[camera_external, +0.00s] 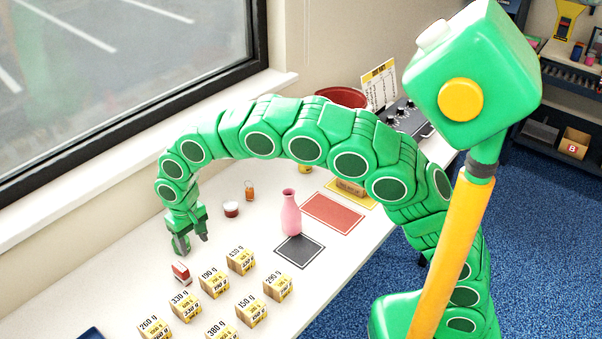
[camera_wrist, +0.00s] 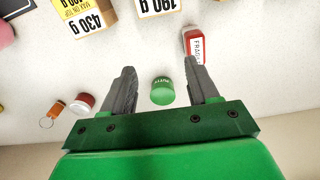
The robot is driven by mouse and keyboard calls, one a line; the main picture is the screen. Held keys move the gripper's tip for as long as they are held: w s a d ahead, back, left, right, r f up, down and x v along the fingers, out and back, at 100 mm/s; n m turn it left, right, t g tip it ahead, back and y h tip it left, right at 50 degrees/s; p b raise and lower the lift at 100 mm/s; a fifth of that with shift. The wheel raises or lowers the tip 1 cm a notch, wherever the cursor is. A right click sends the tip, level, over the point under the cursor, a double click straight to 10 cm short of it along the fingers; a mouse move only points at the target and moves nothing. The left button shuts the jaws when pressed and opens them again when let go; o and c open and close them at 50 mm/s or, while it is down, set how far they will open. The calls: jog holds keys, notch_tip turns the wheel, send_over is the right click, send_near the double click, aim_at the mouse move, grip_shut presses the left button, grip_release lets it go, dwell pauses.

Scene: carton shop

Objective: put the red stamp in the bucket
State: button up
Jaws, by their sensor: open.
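The red stamp appears to be the small red and white block marked FRAGILE (camera_external: 181,274), standing on the table just in front of my gripper (camera_external: 191,244). In the wrist view this block (camera_wrist: 194,45) is at the top, just beyond the tip of the right finger. My gripper (camera_wrist: 160,68) is open, pointing down at the table and holding nothing. A green putty tin (camera_wrist: 162,92) shows between its fingers, apparently below them.
Several weight-marked cartons (camera_external: 215,283) stand in front. Dark (camera_external: 299,250) and red (camera_external: 333,213) mats lie farther right. The window wall borders the table.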

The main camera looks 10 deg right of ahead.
aim_at(181, 268)
jog(key=shift+n, duration=0.3)
jog(key=s+a, duration=0.1)
jog(key=s+a+f, duration=0.1)
jog(key=s+a, duration=0.1)
jog(key=shift+s+a+f, duration=0.2)
jog(key=shift+s+f, duration=0.1)
jog(key=shift+f, duration=0.1)
jog(key=shift+a+f, duration=0.1)
jog(key=shift+f, duration=0.15)
notch_tip(181, 268, down, 2)
jog(key=shift+f, duration=0.1)
jog(key=shift+w+a+f, duration=0.15)
jog(key=shift+f, duration=2.45)
grip_shut()
jog(key=shift+r, duration=0.1)
